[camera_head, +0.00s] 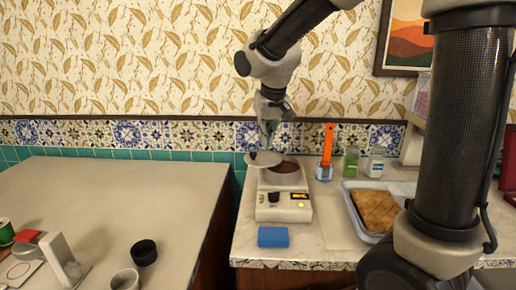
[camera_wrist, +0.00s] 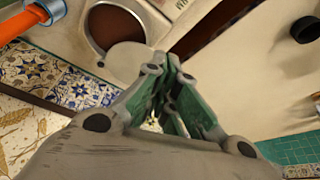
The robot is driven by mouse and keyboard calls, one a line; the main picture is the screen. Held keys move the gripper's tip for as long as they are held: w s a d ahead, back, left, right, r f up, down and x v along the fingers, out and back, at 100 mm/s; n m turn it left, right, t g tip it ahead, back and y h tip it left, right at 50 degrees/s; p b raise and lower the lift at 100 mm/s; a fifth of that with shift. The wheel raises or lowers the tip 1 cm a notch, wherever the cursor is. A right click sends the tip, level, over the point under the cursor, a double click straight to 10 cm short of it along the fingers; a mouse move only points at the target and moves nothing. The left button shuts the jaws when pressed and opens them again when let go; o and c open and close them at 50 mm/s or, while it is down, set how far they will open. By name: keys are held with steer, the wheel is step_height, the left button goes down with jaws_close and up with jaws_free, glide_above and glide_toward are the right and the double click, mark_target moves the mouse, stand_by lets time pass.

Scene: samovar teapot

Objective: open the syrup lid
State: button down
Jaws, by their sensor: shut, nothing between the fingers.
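The syrup warmer (camera_head: 283,206) is a pale box with a display and dark controls, standing on the right counter. Its round well (camera_head: 286,168) is uncovered and shows dark red-brown syrup; the well also shows in the wrist view (camera_wrist: 114,27). The pale round lid (camera_head: 256,159) is off to the left side of the well, and its disc shows in the wrist view (camera_wrist: 127,64). My gripper (camera_head: 267,147) points down just above the lid, shut and empty. Its green-padded fingers also show in the wrist view (camera_wrist: 168,72). I cannot tell whether the fingertips touch the lid.
A blue sponge (camera_head: 273,237) lies in front of the warmer. A cup with an orange handle (camera_head: 326,150), jars (camera_head: 352,162) and a tray of pastry (camera_head: 352,207) are to the right. A gap separates the left counter (camera_head: 130,200), which holds a black cup (camera_head: 144,252).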

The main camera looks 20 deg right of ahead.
glide_toward(256, 164)
step_height(256, 164, down, 4)
steer(key=s, duration=0.2)
steer(key=w, duration=0.1)
steer(key=w+f, duration=0.1)
steer(key=shift+w+d+f, duration=0.1)
steer(key=shift+w+f, duration=0.05)
steer(key=shift+w, duration=0.8)
